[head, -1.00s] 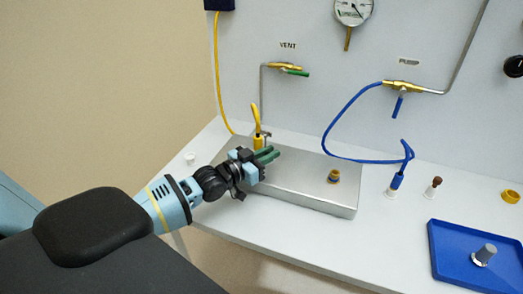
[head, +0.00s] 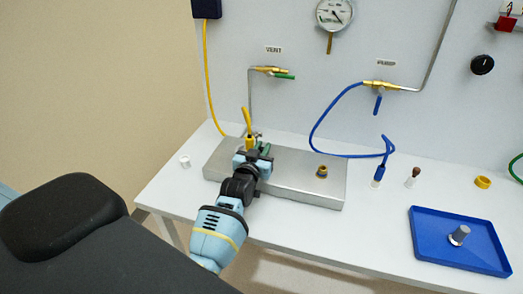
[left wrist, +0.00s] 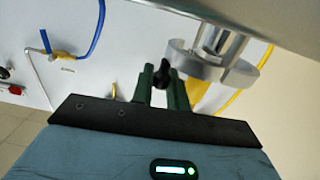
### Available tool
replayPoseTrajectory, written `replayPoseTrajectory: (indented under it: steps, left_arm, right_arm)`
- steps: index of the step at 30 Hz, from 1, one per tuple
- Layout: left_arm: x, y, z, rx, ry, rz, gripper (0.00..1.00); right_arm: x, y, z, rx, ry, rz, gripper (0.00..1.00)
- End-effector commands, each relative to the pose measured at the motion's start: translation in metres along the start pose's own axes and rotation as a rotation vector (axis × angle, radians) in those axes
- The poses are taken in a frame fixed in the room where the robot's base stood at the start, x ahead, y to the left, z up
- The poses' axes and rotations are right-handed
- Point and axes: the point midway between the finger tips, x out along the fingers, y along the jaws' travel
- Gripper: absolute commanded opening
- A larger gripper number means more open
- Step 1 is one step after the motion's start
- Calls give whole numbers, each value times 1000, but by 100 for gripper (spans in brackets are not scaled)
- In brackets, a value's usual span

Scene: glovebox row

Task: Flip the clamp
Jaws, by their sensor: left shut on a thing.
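The clamp (left wrist: 205,68) is a grey ring-shaped piece at the top of the left wrist view, around a metal fitting with yellow behind it. A dark knob (left wrist: 162,72) sits beside it. My left gripper (left wrist: 163,88) has green fingers on both sides of this knob and is shut on it. In the head view my left gripper (head: 262,150) is at the base of the yellow hose's connector (head: 249,139), at the left end of the metal box (head: 300,173). My gripper mostly hides the clamp there. My right gripper is not in view.
A brass port (head: 322,171) stands on the box's right part. A blue hose (head: 345,155) hangs from the pump valve (head: 380,86). The vent valve (head: 270,70) is above the box. A blue tray (head: 430,238) holding a grey cylinder (head: 459,235) is at right.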

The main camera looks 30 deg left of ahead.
Motion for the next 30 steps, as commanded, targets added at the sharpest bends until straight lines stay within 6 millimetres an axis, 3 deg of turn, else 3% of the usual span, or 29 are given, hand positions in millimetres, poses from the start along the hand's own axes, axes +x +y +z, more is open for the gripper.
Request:
replayPoseTrajectory:
  steps: [23,24,28,30]
  left_arm:
    - [4,-2,-2,0,6,-75,0]
    - [4,-2,-2,0,6,-75,17]
    - [4,-2,-2,0,5,-75,34]
    - [4,-2,-2,0,4,-75,35]
  right_arm:
    - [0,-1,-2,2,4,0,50]
    - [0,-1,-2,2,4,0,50]
    - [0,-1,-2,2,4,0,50]
    - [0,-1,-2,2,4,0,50]
